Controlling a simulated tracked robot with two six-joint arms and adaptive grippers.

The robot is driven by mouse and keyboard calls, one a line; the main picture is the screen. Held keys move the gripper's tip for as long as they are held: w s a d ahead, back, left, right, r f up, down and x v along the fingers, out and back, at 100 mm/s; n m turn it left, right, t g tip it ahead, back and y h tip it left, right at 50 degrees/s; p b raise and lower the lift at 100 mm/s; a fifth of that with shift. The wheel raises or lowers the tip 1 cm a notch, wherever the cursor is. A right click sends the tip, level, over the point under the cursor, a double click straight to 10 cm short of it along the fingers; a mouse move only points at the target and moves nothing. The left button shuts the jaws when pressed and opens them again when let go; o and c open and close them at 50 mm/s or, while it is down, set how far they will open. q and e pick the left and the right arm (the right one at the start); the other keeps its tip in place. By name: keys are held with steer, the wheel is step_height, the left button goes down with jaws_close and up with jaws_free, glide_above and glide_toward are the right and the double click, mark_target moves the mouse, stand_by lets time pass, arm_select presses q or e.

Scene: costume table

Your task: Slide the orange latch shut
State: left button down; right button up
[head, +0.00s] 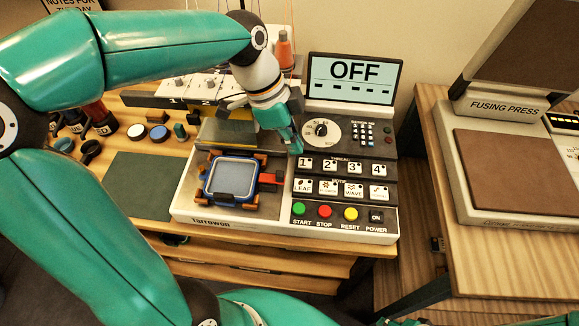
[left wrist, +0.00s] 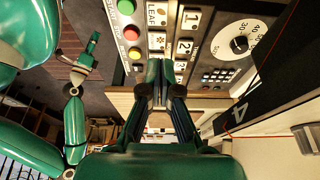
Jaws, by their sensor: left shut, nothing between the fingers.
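A blue-framed hoop with a pale inside (head: 231,178) lies on the embroidery machine's bed in the head view, with several orange pieces around its edge. A red block (head: 268,178) adjoins its right side. I cannot tell which orange piece is the latch. My left gripper (head: 296,148) is shut and empty, pointing down beside the machine's button panel, up and right of the hoop. In the left wrist view its closed fingers (left wrist: 160,75) are in front of the buttons. My right gripper (left wrist: 92,45) shows small at the left of that view; its jaws are unclear.
The machine's screen (head: 353,80) reads OFF above a dial and buttons. Thread spools and small jars stand left and behind. A green mat (head: 145,185) lies left of the machine. A fusing press (head: 520,175) stands on a separate table at the right.

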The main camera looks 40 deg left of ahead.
mark_target(272, 176)
arm_select(q)
steer(key=shift+s+a+f, duration=0.1)
steer(key=shift+s+f, duration=0.05)
steer(key=x, duration=0.9)
steer(key=shift+f, duration=0.25)
steer(key=shift+s+a+p, duration=0.35)
steer(key=shift+a, duration=0.25)
steer(key=shift+s+a+p, duration=0.3)
steer(key=shift+s+a, duration=0.05)
steer(key=shift+a, duration=0.3)
steer(key=shift+s+a+f, duration=0.1)
steer(key=shift+s+a, duration=0.1)
steer(key=shift+a, duration=0.15)
